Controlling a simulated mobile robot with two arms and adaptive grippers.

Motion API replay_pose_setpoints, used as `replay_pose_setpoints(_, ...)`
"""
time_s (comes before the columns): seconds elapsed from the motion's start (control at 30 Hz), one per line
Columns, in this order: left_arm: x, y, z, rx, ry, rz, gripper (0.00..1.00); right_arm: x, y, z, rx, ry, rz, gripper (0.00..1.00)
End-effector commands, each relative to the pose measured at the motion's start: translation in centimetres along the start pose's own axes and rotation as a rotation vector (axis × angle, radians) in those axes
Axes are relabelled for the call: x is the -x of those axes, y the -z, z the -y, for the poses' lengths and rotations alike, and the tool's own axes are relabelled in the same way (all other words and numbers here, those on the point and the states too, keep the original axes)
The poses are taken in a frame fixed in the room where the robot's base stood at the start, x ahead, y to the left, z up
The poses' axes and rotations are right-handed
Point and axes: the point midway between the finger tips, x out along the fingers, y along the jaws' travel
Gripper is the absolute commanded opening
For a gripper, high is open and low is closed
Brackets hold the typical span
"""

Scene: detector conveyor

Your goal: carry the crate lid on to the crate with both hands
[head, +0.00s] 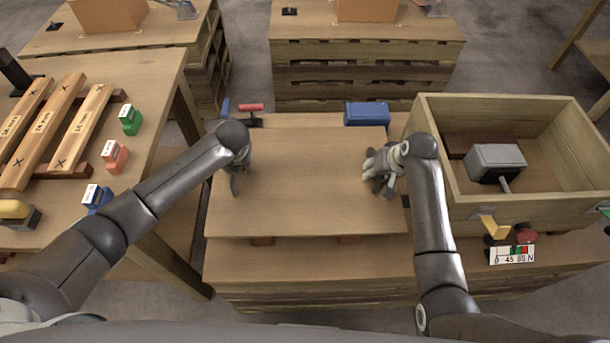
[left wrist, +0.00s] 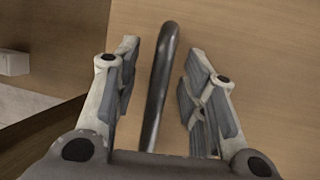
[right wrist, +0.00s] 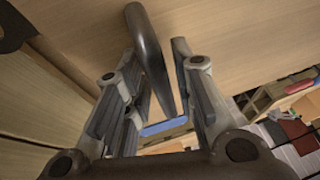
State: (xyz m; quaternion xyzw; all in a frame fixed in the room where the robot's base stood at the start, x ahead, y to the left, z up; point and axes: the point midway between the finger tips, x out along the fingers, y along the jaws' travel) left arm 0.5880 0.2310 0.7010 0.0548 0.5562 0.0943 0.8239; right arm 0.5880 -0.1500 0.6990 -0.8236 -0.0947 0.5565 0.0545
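The crate lid (head: 310,185), a flat wooden board, lies on the pallet-built bench, slightly raised on small blocks. A dark bar handle shows near each end of it. My left gripper (left wrist: 160,62) is open, with the left handle (left wrist: 158,85) between its fingers and gaps on both sides. My right gripper (head: 378,178) is at the lid's right end; in the right wrist view the right handle (right wrist: 147,50) stands between its open fingers. The open wooden crate (head: 520,105) is right of the lid and holds a grey box-shaped device (head: 495,160).
A blue box (head: 367,113) and a red-handled tool (head: 251,107) lie behind the lid. A gauge card (head: 512,254) and a yellow block (head: 495,227) are at the crate's front. The left table (head: 160,90) carries wooden bars and coloured blocks.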

Motion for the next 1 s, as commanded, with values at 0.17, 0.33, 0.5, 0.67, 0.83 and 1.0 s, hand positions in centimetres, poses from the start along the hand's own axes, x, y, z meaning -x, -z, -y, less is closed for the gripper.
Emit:
replay_pose_setpoints(0.17,-0.27,0.01,-0.02,0.000,0.000,0.000,0.39,-0.25,0.02,0.00,0.000,0.000,-0.001,0.25)
replay_pose_setpoints(0.33,-0.25,0.01,-0.01,0.000,0.000,0.000,0.39,-0.24,0.02,0.00,0.000,0.000,-0.001,0.25)
replay_pose_setpoints(0.5,-0.24,0.01,-0.02,0.000,0.000,0.000,0.18,-0.23,0.01,0.00,0.000,0.000,-0.001,0.04)
replay_pose_setpoints(0.67,-0.23,0.01,-0.02,0.000,0.000,0.000,0.00,-0.22,0.01,0.00,0.000,0.000,0.000,0.00)
replay_pose_setpoints(0.83,-0.22,0.00,-0.01,0.000,0.000,0.000,0.00,-0.22,0.00,0.00,0.000,0.000,0.000,0.00)
replay_pose_setpoints(1.0,-0.22,0.00,-0.01,0.000,0.000,0.000,0.00,-0.22,-0.01,0.01,0.000,0.000,0.000,0.00)
